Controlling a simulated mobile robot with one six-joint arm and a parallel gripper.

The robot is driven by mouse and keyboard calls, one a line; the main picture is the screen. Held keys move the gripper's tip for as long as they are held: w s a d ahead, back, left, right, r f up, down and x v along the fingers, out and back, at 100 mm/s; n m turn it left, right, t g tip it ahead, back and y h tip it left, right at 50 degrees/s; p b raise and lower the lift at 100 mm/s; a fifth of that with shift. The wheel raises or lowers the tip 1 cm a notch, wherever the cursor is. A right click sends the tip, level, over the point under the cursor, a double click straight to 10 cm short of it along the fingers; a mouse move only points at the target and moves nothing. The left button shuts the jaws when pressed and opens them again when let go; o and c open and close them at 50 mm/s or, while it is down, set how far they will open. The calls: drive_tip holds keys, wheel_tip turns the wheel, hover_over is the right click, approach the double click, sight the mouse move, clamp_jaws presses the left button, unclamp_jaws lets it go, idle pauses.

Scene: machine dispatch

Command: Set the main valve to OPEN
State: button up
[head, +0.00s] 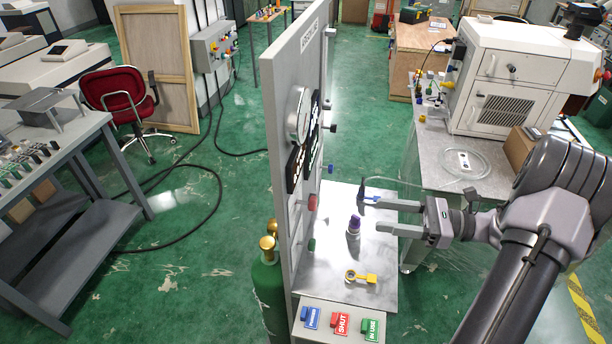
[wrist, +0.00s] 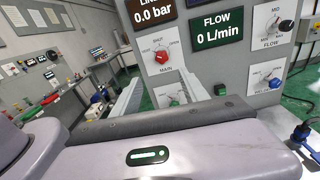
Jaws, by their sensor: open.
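The main valve is a red knob (wrist: 162,57) on a white dial plate marked MAIN on the grey panel (wrist: 205,68) in the wrist view. Which mark its pointer faces is too small to tell. In the head view the red knob (head: 312,202) sticks out from the panel's right face. My gripper (head: 376,215) is open and empty, to the right of the knob and apart from it, fingers toward the panel. In the wrist view my gripper's two fingers (wrist: 156,95) reach toward the panel, below the red knob.
A green knob (wrist: 174,102) sits below the red one; a black FLOW knob (wrist: 286,25) and a blue knob (wrist: 274,83) are to the right. Displays read 0.0 bar and 0 L/min. A purple-capped bottle (head: 354,226) and yellow item (head: 361,277) stand on the metal bench (head: 335,265).

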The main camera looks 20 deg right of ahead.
sight(316, 204)
drive_tip(key=x, duration=1.7)
drive_tip(key=shift+w, duration=0.25)
clamp_jaws()
